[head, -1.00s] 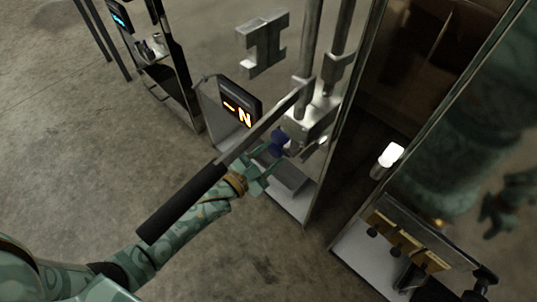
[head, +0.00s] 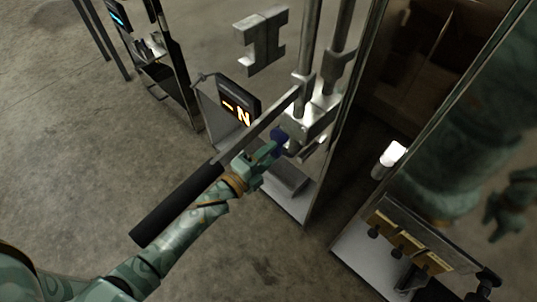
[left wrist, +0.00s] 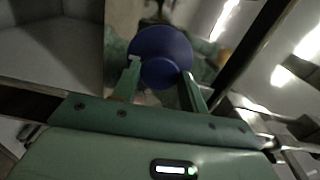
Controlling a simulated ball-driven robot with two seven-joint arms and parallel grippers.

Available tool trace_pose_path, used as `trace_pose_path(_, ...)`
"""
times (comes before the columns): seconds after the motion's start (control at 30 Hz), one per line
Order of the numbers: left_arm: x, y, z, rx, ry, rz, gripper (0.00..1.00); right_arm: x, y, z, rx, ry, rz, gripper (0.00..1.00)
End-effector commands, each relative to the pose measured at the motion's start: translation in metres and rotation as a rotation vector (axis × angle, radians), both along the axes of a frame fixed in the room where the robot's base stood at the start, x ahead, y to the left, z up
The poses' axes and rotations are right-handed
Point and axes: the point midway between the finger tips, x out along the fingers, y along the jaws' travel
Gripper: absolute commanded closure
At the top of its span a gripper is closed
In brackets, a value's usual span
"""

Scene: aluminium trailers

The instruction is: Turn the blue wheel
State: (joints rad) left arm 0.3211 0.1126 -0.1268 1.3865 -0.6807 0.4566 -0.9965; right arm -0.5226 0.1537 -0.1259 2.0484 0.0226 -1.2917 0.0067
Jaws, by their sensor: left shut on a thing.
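The blue wheel (head: 279,139) sits low on the metal testing machine, in front of its clamp block. In the left wrist view the blue wheel (left wrist: 160,57) is a round disc between my two green fingers. My left gripper (head: 270,151) is shut on the blue wheel, with a finger at each side of it; it also shows in the left wrist view (left wrist: 160,80). The wheel's mount behind it is hidden. My right gripper is not clearly in view.
A long lever with a black handle (head: 178,205) passes just above my left forearm. A display (head: 238,104) with orange characters stands behind it. A mirror-like cabinet panel and a box with yellow plates (head: 408,240) stand at right. Floor at left is clear.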

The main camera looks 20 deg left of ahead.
Motion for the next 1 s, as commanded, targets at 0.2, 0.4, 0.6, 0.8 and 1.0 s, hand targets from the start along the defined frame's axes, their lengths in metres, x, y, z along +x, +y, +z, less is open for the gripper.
trace_pose_path(0.2,-0.002,0.000,-0.005,0.191,-0.061,-0.001,0.79,0.009,0.008,0.000,0.026,-0.033,-0.006,0.55)
trace_pose_path(0.4,-0.002,0.000,-0.005,0.343,-0.115,-0.001,0.79,0.017,0.016,0.000,0.057,-0.066,-0.014,0.55)
trace_pose_path(0.6,-0.002,0.000,-0.005,0.456,-0.157,-0.002,0.79,0.024,0.023,0.001,0.081,-0.094,-0.019,0.55)
trace_pose_path(0.8,-0.002,0.000,-0.004,0.523,-0.182,-0.002,0.79,0.028,0.028,0.001,0.098,-0.111,-0.025,0.55)
trace_pose_path(1.0,-0.002,0.000,-0.004,0.551,-0.191,-0.002,0.79,0.032,0.030,0.004,0.106,-0.125,-0.028,0.55)
